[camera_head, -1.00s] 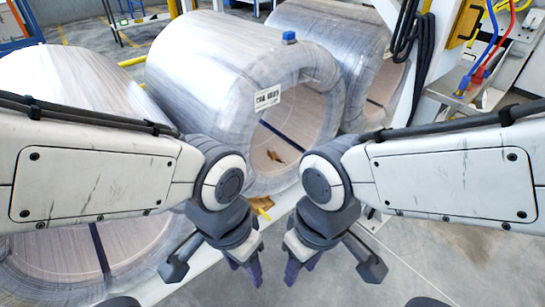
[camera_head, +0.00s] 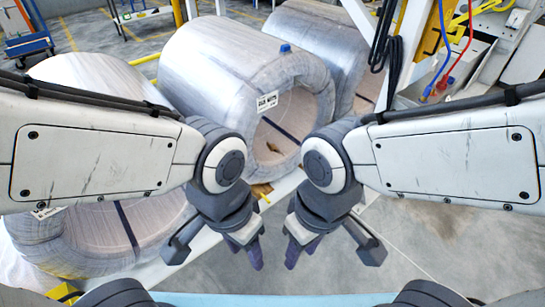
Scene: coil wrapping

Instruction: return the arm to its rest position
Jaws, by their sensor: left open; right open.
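My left gripper (camera_head: 252,252) hangs low in the middle of the view, fingers pointing down, open and empty. My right gripper (camera_head: 295,252) mirrors it just to the right, also open and empty. The two grippers are close together but apart. Both forearms come in level from the sides. Neither gripper touches a coil.
Large wrapped coils stand ahead: a labelled one in the middle (camera_head: 215,75) with a small blue block (camera_head: 285,49) on top, one at the left (camera_head: 85,80), one behind (camera_head: 325,40). Blue and red hoses (camera_head: 440,85) hang at the right. Grey floor (camera_head: 440,245) is clear at lower right.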

